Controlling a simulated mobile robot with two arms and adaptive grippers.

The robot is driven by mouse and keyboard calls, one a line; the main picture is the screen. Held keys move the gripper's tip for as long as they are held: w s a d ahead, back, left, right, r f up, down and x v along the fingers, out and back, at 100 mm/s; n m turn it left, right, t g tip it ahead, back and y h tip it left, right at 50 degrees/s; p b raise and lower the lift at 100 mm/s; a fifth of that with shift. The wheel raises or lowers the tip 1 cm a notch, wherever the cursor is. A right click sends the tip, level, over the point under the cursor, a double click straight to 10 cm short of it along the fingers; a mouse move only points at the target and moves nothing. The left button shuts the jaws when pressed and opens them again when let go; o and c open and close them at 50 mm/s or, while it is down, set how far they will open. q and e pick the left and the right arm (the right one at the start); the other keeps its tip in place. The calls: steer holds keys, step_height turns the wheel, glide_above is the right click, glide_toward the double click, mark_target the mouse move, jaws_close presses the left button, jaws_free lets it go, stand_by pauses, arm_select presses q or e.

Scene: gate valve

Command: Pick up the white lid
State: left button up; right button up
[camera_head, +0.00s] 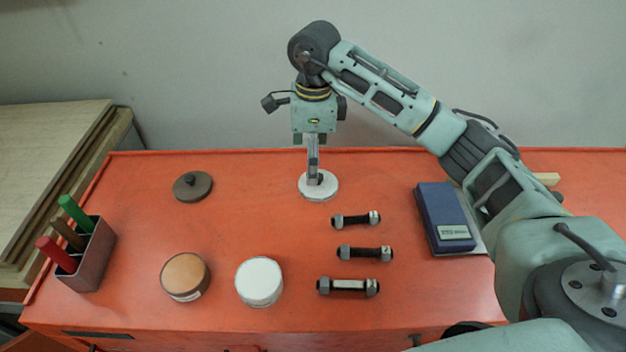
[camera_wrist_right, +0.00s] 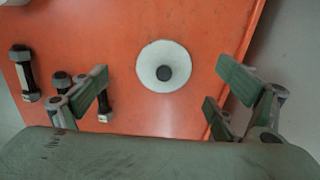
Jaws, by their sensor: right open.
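The white lid (camera_head: 325,193), a flat round disc with a dark knob in its middle, lies on the orange bench top near the back edge. My right gripper (camera_head: 313,178) points down over the lid, its fingers close to the knob in the head view. In the right wrist view the lid (camera_wrist_right: 164,56) shows whole, ahead of the gap between the wide-open fingers of my right gripper (camera_wrist_right: 162,92). Nothing is held between them. The exact height above the lid is hard to tell. My left gripper is not in view.
Several things lie on the orange bench (camera_head: 240,215): a brown lid (camera_head: 192,187), a tan-topped jar (camera_head: 185,274), a white-topped jar (camera_head: 259,280), bolts (camera_head: 365,253) right of the jars, a blue box (camera_head: 443,215), and a grey holder (camera_head: 92,262) with coloured handles.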

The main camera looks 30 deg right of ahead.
steer(key=shift+d+r, duration=0.15)
steer(key=shift+d, duration=0.2)
step_height(320, 180, down, 2)
steer(key=shift+d+f+p, duration=0.1)
steer(key=shift+f+p, duration=0.15)
steer(key=shift+p, duration=0.4)
steer(key=f+p, duration=0.1)
steer(key=f, duration=0.1)
steer(key=f+p, duration=0.1)
steer(key=f, duration=0.1)
steer(key=shift+s+d, duration=0.15)
steer(key=shift+d, duration=0.25)
steer(key=shift+f+p, duration=0.3)
steer(key=shift+f, duration=0.3)
steer(key=c, duration=1.1)
